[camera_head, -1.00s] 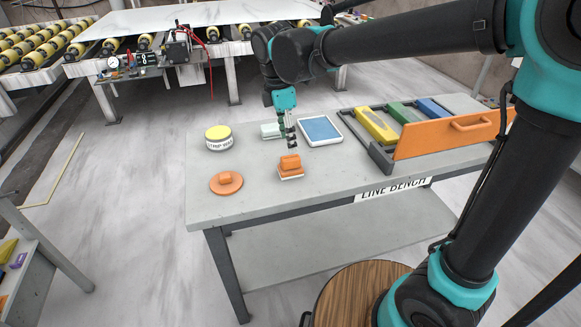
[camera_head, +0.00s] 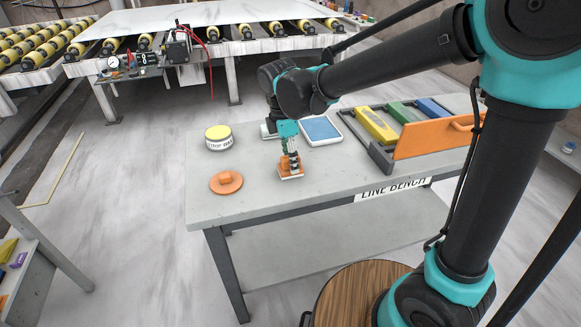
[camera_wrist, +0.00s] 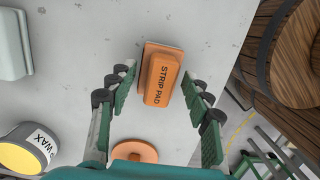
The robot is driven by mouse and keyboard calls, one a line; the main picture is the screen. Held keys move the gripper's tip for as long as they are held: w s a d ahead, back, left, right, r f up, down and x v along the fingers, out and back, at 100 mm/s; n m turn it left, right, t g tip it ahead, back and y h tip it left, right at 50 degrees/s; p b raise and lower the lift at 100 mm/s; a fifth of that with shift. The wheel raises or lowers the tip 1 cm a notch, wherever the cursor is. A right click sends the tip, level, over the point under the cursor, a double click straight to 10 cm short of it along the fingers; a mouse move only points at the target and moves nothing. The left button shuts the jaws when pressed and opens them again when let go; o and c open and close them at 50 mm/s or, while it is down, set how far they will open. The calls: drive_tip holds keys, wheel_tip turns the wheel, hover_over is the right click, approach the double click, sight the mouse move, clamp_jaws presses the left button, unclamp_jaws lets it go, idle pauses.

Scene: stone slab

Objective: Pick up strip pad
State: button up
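The strip pad (camera_wrist: 164,78) is an orange block with the words STRIP PAD on top and a pale base, lying on the bench. In the head view the strip pad (camera_head: 284,170) is partly hidden by my gripper (camera_head: 290,160), which is lowered right at it. In the wrist view my gripper (camera_wrist: 160,88) is open, with one green-padded finger on each side of the pad. I see gaps between the fingers and the pad, so nothing is held.
On the grey bench (camera_head: 240,200) are a round orange pad (camera_head: 226,182), a yellow-lidded wax tin (camera_head: 218,138), a blue-topped tray (camera_head: 321,130) and a rack with an orange front panel (camera_head: 430,140). A wooden barrel (camera_head: 360,295) stands before the bench.

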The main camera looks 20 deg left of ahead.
clamp_jaws()
drive_tip(key=shift+r, duration=0.15)
wheel_tip(320, 180, up, 20)
idle(0.6)
drive_tip(key=c, duration=0.7)
unclamp_jaws()
drive_tip(key=shift+c, duration=0.2)
drive_tip(key=c, duration=0.3)
